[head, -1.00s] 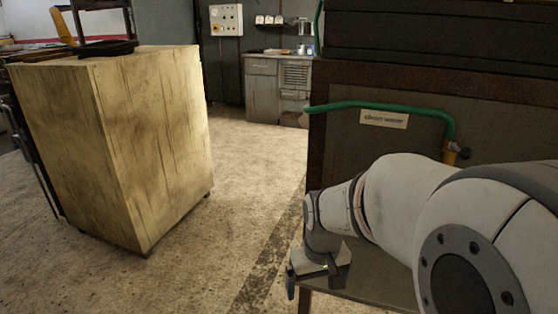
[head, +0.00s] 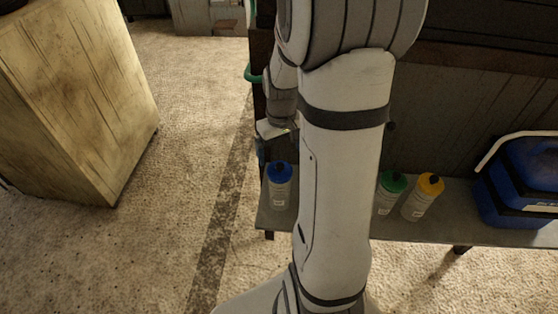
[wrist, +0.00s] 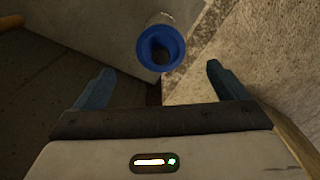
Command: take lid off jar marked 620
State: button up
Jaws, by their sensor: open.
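A clear bottle-like jar with a blue lid (head: 279,172) stands upright at the left end of the shelf. A green-lidded jar (head: 390,190) and a yellow-lidded jar (head: 424,196) stand to the right of my arm. Their labels are too small to read, so I cannot tell which is 620. My gripper (wrist: 160,75) is open and empty. In the wrist view the blue lid (wrist: 161,48) lies just beyond the fingertips, roughly centred between them and apart from both. In the head view my arm hides part of the shelf.
The grey shelf (head: 405,230) carries a blue box with a pale handle (head: 528,165) at the right. A dark rack panel (head: 470,110) rises behind. A wooden cabinet (head: 75,95) stands left, with free floor between (head: 190,120).

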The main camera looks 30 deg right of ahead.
aim_at(280, 165)
jog(key=f, duration=0.7)
jog(key=shift+w+p, duration=0.3)
jog(key=shift+p, duration=0.05)
jog(key=shift+s+r, duration=0.1)
jog(key=c, duration=1)
